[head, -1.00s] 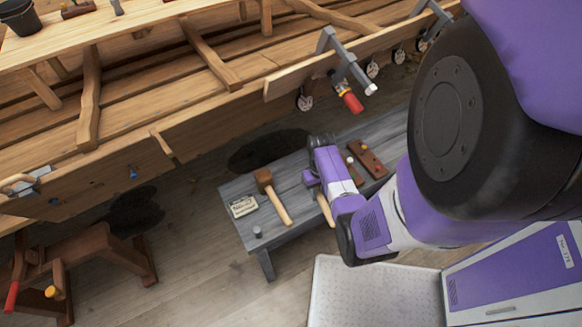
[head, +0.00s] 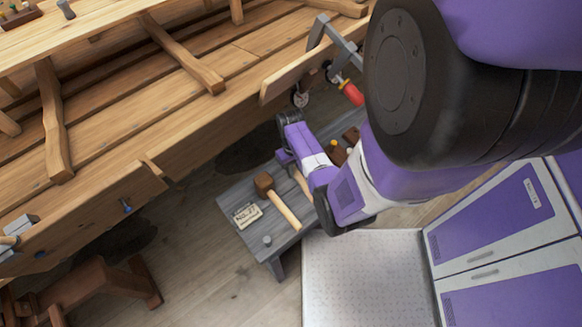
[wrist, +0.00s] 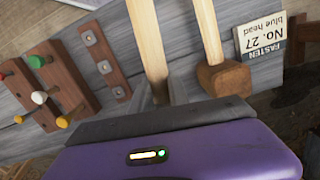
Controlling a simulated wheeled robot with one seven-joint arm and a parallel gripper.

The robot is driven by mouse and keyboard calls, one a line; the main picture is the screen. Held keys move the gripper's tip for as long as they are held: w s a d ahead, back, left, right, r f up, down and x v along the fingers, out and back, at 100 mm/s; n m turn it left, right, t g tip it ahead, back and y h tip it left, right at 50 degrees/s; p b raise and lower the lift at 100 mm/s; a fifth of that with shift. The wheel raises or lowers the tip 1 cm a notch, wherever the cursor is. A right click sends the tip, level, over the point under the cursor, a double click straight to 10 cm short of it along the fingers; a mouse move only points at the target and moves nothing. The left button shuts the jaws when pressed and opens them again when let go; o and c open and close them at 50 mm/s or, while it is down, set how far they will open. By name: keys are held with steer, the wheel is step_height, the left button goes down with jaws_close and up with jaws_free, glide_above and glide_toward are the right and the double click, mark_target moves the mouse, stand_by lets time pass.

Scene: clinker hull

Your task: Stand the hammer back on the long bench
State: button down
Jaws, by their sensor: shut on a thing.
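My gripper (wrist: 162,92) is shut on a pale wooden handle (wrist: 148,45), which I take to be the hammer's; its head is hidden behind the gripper. In the head view the handle (head: 301,184) shows beside my purple hand, low over the grey bench (head: 237,200). I cannot tell whether it touches the bench top. A mallet with a brown wooden head (head: 264,183) lies beside it on the grey bench; it also shows right of the held handle in the wrist view (wrist: 222,77).
A label card (wrist: 264,40) reading "FASTEN No. 27 blue head" lies beside the mallet. A brown board with coloured pegs (wrist: 62,80) and a studded strip (wrist: 104,66) lie on the other side. The planked hull (head: 190,110) rises behind. A red-handled clamp (head: 350,92) hangs above.

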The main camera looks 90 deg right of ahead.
steer(key=shift+f+b, duration=3.45)
steer(key=shift+f, duration=0.15)
steer(key=shift+f, duration=0.45)
steer(key=c, duration=1.2)
jaws_free()
step_height(320, 180, up, 8)
steer(key=p, duration=0.7)
steer(key=shift+p, duration=0.4)
